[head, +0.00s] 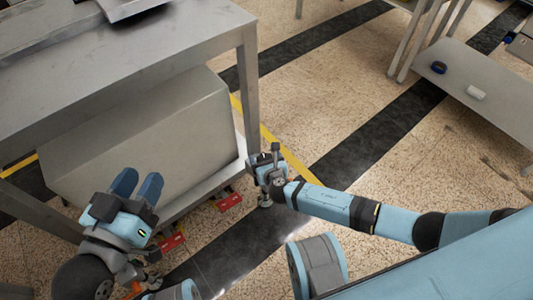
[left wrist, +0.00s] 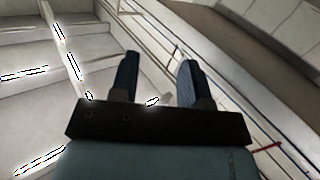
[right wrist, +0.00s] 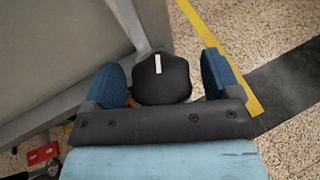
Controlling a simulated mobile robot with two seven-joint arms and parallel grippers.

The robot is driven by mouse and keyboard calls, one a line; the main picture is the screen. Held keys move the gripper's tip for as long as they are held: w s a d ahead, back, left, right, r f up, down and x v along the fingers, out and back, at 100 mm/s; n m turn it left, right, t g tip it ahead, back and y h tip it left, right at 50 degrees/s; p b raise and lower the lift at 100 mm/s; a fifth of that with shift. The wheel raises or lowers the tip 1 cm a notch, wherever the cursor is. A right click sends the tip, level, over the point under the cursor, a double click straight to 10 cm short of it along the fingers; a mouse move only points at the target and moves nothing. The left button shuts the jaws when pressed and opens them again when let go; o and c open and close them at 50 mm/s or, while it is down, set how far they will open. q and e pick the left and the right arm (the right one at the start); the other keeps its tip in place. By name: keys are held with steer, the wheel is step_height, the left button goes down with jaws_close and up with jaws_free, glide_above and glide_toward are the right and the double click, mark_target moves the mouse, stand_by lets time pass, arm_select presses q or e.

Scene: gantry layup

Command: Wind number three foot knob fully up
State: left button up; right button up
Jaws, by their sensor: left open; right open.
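A black rounded knob (right wrist: 162,88) with a white mark sits beside the grey table leg in the right wrist view. I cannot read a number on it. My right gripper (right wrist: 161,66) is open, with one blue finger on each side of the knob; I cannot tell whether they touch it. In the head view my right gripper (head: 266,158) is at the foot of the steel table's (head: 249,85) near right leg and mostly hides the knob. My left gripper (head: 137,184) is open and empty in front of the table's lower shelf; it also shows in the left wrist view (left wrist: 158,66).
A large grey box (head: 150,130) fills the space under the tabletop. The speckled floor between is clear.

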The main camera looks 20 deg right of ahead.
steer(key=shift+w, duration=0.15)
arm_select(q)
steer(key=shift+w, duration=0.15)
steer(key=shift+f, duration=0.1)
arm_select(e)
steer(key=shift+c, duration=0.8)
steer(key=c, duration=0.8)
steer(key=shift+r+n+y+p, duration=0.15)
steer(key=shift+n+y+p, duration=0.25)
steer(key=shift+n+y, duration=0.5)
steer(key=shift+n+g+y, duration=0.3)
steer(key=shift+n+y, duration=0.3)
steer(key=shift+y, duration=0.2)
arm_select(q)
steer(key=shift+s+d+f+n, duration=0.2)
steer(key=shift+s+f+n, duration=0.05)
steer(key=shift+s+n, duration=0.1)
